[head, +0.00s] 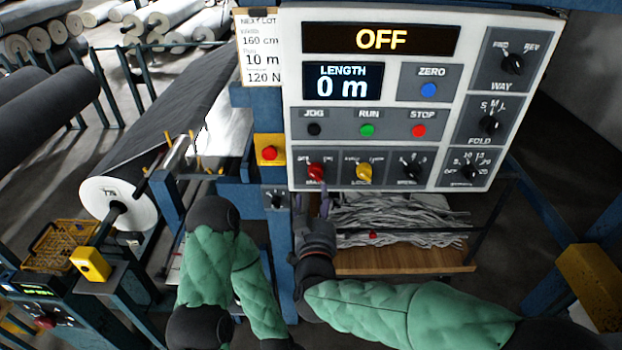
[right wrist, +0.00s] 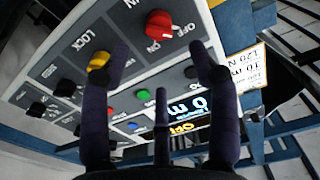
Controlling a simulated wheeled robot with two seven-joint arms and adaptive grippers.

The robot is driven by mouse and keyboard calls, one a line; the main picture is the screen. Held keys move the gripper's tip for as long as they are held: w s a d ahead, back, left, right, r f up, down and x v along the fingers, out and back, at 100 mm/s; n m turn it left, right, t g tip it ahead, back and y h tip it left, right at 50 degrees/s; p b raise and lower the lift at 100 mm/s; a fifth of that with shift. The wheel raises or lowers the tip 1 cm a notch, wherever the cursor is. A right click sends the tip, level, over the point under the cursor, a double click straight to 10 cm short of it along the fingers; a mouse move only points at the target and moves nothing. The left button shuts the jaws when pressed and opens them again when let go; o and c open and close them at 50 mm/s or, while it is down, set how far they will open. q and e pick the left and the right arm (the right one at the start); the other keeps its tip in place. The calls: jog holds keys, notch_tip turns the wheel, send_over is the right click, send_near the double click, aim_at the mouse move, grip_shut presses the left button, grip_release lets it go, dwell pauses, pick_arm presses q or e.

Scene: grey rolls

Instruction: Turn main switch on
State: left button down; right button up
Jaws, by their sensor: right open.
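The main switch is a red knob (head: 316,171) at the lower left of the white control panel (head: 470,20). The top display (head: 380,39) reads OFF. My right gripper (head: 311,198) is just below the knob, fingers pointing up at it. In the right wrist view the gripper (right wrist: 160,58) is open and empty. The red knob (right wrist: 160,24) shows beyond and between its fingertips, apart from them, with OFF and ON marks beside it. The knob's exact angle is hard to read. My left arm shows at the lower left, but its gripper is not visible.
The yellow lock knob (head: 364,172) and a black knob (head: 411,168) sit right of the red knob. A red button on a yellow box (head: 269,152) is left of the panel. A blue post stands below, beside a wooden board (head: 400,261) with grey strips.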

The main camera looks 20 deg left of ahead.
aim_at(316, 177)
jog(key=b+x, duration=0.1)
jog(key=x, duration=0.8)
jog(key=shift+w+f, duration=0.15)
jog(key=shift+w, duration=0.15)
jog(key=c, duration=1.1)
